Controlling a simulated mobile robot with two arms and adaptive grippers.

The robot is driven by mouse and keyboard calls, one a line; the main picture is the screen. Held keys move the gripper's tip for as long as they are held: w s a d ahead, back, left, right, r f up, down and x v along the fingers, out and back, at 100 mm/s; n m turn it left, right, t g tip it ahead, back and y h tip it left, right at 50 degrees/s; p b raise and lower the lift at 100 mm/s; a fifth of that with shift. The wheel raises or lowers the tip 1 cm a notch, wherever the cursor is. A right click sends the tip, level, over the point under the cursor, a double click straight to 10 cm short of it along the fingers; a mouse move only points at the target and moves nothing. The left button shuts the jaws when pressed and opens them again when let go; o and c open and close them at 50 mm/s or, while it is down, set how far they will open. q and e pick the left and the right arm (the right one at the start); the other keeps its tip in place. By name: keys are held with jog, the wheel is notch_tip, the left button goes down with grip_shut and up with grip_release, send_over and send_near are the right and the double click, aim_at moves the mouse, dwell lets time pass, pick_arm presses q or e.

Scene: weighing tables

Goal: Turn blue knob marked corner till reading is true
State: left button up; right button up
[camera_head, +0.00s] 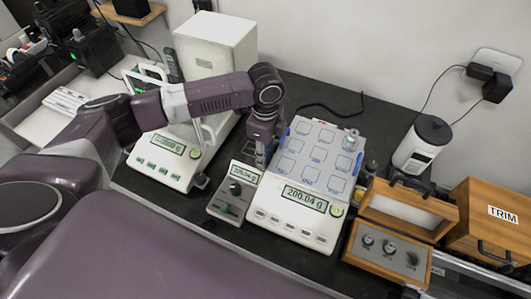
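A flat white scale (288,213) stands mid-table with a grid of blue-outlined squares on its pan (312,158). Its display (305,199) appears to read 200.04 g. A small metal weight (350,138) stands at the pan's far right corner. My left gripper (261,160) points down beside the scale's left edge, close to a blue strip (280,140) there. Its fingers are small and dark, so I cannot tell whether they touch anything. No blue knob shows clearly; the gripper may hide it. My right gripper is out of view.
A grey box (231,207) with a dark knob, slider and small display stands left of the scale. A tall white balance (160,169) is further left.

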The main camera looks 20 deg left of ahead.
pick_arm(q)
grip_shut()
jog(key=shift+r+m+p, duration=0.25)
jog(key=shift+m+p, duration=0.55)
jog(key=shift+p, duration=0.25)
jog(key=shift+f+m+p, duration=0.15)
jog(key=shift+m+p, duration=0.2)
jog(key=shift+m, duration=0.35)
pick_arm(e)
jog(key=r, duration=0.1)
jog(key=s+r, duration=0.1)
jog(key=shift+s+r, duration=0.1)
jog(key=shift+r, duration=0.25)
pick_arm(q)
jog(key=shift+o, duration=1.3)
grip_release()
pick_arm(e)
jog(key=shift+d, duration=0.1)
pick_arm(q)
notch_tip(320, 180, up, 12)
